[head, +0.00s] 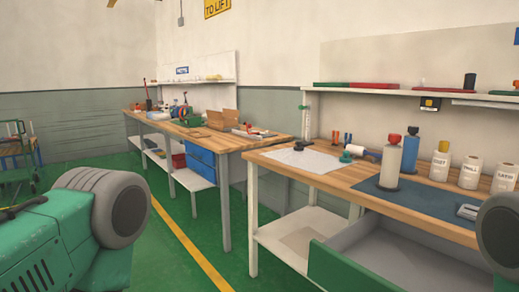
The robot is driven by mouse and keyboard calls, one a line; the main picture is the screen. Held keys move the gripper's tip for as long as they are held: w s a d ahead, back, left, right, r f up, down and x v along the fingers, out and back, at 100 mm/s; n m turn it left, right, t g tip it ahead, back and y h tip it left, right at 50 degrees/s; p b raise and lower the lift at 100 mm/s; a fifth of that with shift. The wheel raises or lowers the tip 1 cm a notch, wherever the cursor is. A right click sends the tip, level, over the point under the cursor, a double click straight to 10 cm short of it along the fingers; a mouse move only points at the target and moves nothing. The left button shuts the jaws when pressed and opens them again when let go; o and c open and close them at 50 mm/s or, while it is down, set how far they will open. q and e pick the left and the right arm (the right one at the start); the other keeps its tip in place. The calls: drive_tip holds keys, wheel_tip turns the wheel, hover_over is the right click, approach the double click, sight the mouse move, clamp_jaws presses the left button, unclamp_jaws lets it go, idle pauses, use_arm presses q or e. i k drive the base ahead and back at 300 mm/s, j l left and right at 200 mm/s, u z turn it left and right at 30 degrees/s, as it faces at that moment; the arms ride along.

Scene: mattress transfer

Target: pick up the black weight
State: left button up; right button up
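I cannot tell for sure which thing is the black weight. A small black object (299,146) lies on the white sheet at the far left end of the near workbench (345,174). A black cylinder (470,82) stands upright at the right of the wall shelf above this bench. My green and grey arm parts show at the left and right picture edges, but neither gripper is in view. Nothing of mine touches either black object.
The near bench also bears bottles (390,161), white labelled containers (440,163) and a dark blue mat (420,198). An open grey drawer (375,250) with a green front juts out below. A second bench (215,143) stands farther back.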

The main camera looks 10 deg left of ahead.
sight(298, 148)
drive_tip(key=z, duration=0.4)
drive_tip(key=i+j+z, duration=0.2)
drive_tip(key=j+z, duration=0.2)
drive_tip(key=i+j+z, duration=0.1)
drive_tip(key=j+z, duration=0.25)
drive_tip(key=j, duration=0.15)
drive_tip(key=j+z, duration=0.4)
drive_tip(key=i+j, duration=0.05)
